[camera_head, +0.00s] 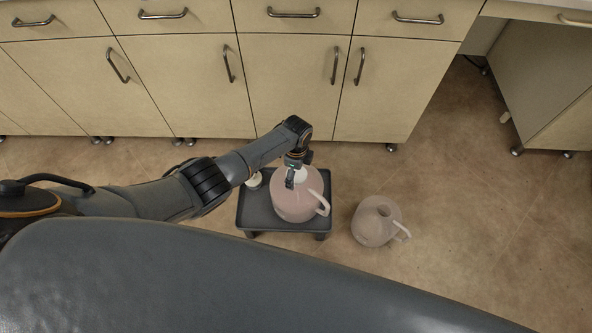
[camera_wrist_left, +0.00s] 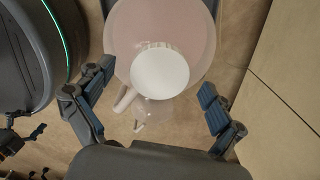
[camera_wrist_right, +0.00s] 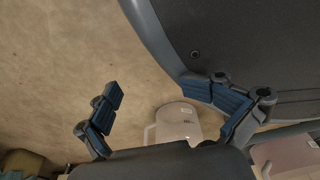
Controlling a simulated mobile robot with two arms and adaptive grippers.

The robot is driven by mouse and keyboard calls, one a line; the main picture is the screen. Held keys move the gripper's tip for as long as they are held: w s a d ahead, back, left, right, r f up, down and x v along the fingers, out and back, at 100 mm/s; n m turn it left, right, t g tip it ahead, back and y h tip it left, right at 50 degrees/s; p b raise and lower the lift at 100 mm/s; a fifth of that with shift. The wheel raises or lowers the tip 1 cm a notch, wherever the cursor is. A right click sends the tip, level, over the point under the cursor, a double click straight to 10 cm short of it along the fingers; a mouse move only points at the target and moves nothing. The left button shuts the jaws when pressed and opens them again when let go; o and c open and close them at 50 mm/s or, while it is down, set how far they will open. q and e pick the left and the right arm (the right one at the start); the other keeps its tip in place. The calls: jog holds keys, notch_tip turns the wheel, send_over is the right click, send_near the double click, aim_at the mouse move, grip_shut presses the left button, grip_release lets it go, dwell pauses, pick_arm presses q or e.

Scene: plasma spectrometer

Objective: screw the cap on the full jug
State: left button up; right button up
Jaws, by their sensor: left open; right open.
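The pink, filled-looking jug (camera_head: 291,205) stands upright on a low dark stool (camera_head: 258,215), its handle to the right. A white cap (camera_wrist_left: 160,73) covers the middle of the jug's top in the left wrist view and appears to sit on its neck; how tightly cannot be told. My left gripper (camera_head: 293,176) is over the jug's top, fingers open on either side of the cap with visible gaps in the left wrist view. My right gripper (camera_wrist_right: 152,90) is open and empty, away from the cap; it is hidden in the head view.
A paler, open-topped jug (camera_head: 376,224) stands on the floor right of the stool. A small white item (camera_head: 253,181) is at the stool's left back corner, partly behind my left arm. Cabinets (camera_head: 290,85) line the back. The floor at right is clear.

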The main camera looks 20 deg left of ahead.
pick_arm(q)
jog(key=shift+n, duration=0.9)
jog(key=n+p, duration=0.1)
jog(key=n, duration=0.2)
jog(key=shift+r, duration=0.1)
jog(key=n, duration=0.3)
jog(key=shift+d+n+p, duration=0.1)
jog(key=shift+n+p, duration=0.2)
jog(key=n, duration=0.5)
jog(key=shift+p, duration=0.3)
jog(key=n, duration=0.4)
jog(key=shift+n, duration=0.4)
jog(key=c, duration=1.9)
jog(key=m, duration=0.3)
jog(key=shift+m, duration=0.3)
jog(key=o, duration=1.8)
pick_arm(e)
jog(key=s, duration=0.6)
jog(key=shift+d+g, duration=0.3)
jog(key=shift+d, duration=0.1)
jog(key=shift+s+f, duration=0.1)
